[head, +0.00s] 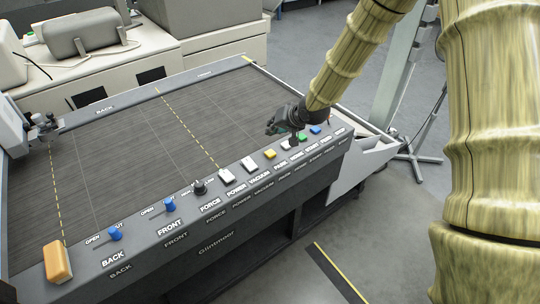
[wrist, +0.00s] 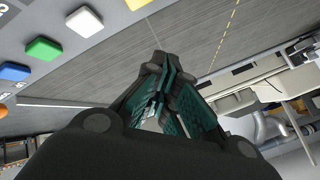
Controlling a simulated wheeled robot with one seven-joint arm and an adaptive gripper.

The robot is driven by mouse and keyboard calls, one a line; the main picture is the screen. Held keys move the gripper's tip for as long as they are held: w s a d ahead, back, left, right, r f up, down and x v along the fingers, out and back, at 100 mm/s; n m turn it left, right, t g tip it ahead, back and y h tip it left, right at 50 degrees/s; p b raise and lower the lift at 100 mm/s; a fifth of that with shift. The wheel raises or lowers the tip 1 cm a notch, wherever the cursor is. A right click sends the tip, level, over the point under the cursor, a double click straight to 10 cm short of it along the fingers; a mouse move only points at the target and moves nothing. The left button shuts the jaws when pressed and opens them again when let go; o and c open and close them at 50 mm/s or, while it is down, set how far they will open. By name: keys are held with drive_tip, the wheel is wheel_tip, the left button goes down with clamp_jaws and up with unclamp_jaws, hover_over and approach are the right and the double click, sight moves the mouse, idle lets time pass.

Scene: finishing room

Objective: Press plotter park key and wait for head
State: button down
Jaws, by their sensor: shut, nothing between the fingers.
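The yellow key (head: 269,154) sits on the plotter's front panel, above the label that reads PARK. It also shows at the top edge of the wrist view (wrist: 137,4), partly cut off. My gripper (head: 274,126) is shut and empty, held above the panel and bed edge near the yellow, white and green keys. Its teal fingers (wrist: 163,72) lie together in the wrist view, apart from any key. The plotter head (head: 42,124) is on the gantry at the bed's far left end.
A white key (wrist: 84,22), green key (head: 302,137) and blue key (head: 315,129) lie right of the yellow one. Two white keys (head: 248,163), a black knob (head: 199,187) and blue toggles (head: 169,205) are left of it. The dark bed (head: 130,150) is clear.

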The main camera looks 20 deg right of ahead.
sight(272, 151)
drive_tip(key=shift+s+f+b, duration=0.6)
drive_tip(key=shift+f+b, duration=0.15)
drive_tip(key=shift+f, duration=0.1)
drive_tip(key=f+b, duration=0.1)
drive_tip(key=f, duration=0.2)
drive_tip(key=shift+w+a+f+b, duration=0.1)
drive_tip(key=shift+w+b, duration=0.25)
drive_tip(key=shift+w, duration=0.05)
drive_tip(key=shift+f, duration=0.35)
drive_tip(key=shift+s+f, duration=0.1)
drive_tip(key=shift+s, duration=0.1)
drive_tip(key=shift+w+f, duration=0.1)
drive_tip(key=shift+f+b, duration=0.1)
drive_tip(key=shift+b, duration=0.2)
drive_tip(key=shift+f, duration=0.3)
